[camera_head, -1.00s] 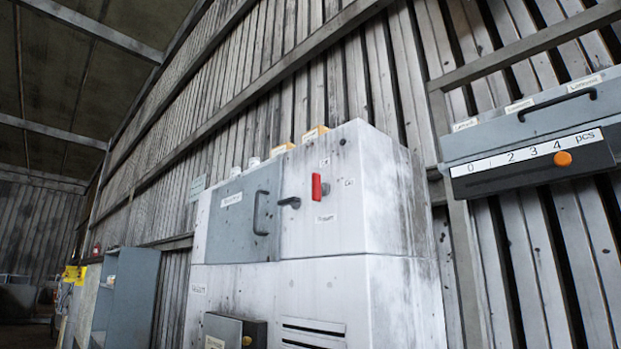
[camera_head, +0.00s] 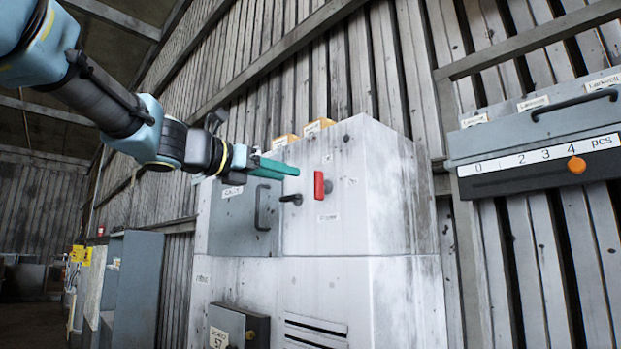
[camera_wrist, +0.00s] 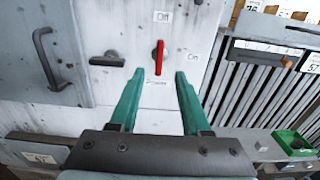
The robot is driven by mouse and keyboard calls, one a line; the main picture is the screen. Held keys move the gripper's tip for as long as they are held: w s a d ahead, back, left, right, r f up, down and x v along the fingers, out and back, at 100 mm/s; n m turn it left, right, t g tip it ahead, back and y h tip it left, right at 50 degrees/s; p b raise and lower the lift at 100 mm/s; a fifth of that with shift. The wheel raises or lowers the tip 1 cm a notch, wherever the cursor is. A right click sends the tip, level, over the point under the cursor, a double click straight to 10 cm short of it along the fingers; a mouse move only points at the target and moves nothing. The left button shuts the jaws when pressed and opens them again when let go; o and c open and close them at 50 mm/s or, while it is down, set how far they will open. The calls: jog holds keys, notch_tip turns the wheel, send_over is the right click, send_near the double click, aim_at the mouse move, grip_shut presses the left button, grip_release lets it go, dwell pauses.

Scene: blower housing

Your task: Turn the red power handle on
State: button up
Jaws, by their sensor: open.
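The red power handle (camera_head: 318,186) is on the upper front of the white cabinet (camera_head: 345,290), and it points vertically. In the wrist view the red handle (camera_wrist: 158,57) stands upright between an "Off" label (camera_wrist: 162,17) above it and an "On" label (camera_wrist: 193,57) to its right. My gripper (camera_head: 285,167) has green fingers and is just left of the handle in the head view. In the wrist view my gripper (camera_wrist: 159,72) is open, with the handle showing beyond and between its fingertips. The fingers hold nothing; I cannot tell the exact remaining distance.
A black latch (camera_head: 291,199) and a grey door with a bar handle (camera_head: 262,207) are left of the red handle. A grey drawer unit (camera_head: 535,130) with an orange knob hangs at the right. A green bin (camera_wrist: 294,143) shows at lower right in the wrist view.

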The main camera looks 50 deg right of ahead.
aim_at(315, 182)
jog(key=d+p, duration=0.1)
jog(key=d, duration=0.2)
jog(key=d+p, duration=0.1)
jog(key=d, duration=0.4)
jog(key=shift+s+d+f+p, duration=0.1)
jog(key=shift+s+d+p, duration=0.15)
jog(key=shift+d+p, duration=0.15)
jog(key=shift+c, duration=0.3)
grip_shut()
